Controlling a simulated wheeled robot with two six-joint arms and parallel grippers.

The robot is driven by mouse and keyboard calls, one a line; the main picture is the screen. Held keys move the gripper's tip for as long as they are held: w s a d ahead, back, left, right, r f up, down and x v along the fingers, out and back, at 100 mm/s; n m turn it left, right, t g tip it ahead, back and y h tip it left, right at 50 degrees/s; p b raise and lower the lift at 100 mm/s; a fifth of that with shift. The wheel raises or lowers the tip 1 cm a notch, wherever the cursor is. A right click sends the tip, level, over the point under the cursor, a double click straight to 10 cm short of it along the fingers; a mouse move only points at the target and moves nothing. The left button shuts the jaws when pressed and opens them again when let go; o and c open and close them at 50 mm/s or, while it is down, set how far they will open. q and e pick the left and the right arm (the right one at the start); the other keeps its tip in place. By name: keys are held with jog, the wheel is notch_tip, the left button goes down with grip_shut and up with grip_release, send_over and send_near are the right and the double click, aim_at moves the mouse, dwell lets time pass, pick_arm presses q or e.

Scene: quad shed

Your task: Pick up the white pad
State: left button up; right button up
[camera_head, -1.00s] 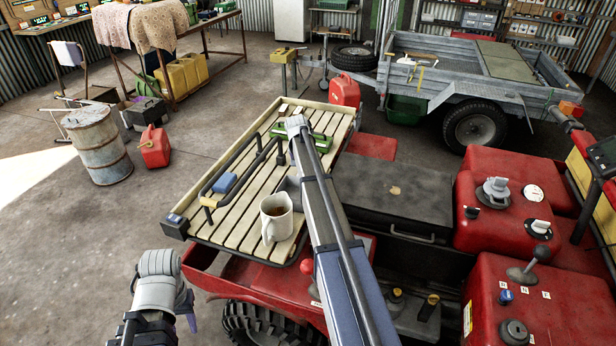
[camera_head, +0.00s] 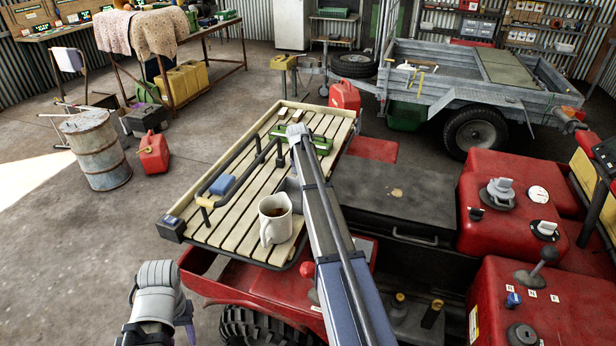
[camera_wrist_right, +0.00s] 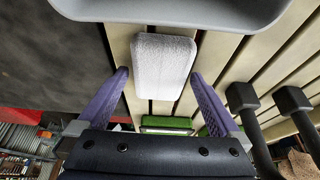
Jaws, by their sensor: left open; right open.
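The white pad (camera_wrist_right: 163,67) lies on the pale wooden slats in the right wrist view. My right gripper (camera_wrist_right: 160,76) is open, with one purple finger on each side of the pad. Gaps show between the fingers and the pad at their tips; I cannot tell how deep they reach. In the head view my right arm hides the pad and the right gripper. My left gripper (camera_head: 186,332) is at the lower left over the floor, away from the rack, with only part of its purple fingers showing.
Dark rails (camera_head: 232,168) rise along the rack. A red jerrycan (camera_head: 154,152) and a barrel (camera_head: 96,150) stand on the floor at left.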

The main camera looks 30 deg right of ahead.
jog(key=shift+f, duration=0.1)
jog(key=c, duration=1.2)
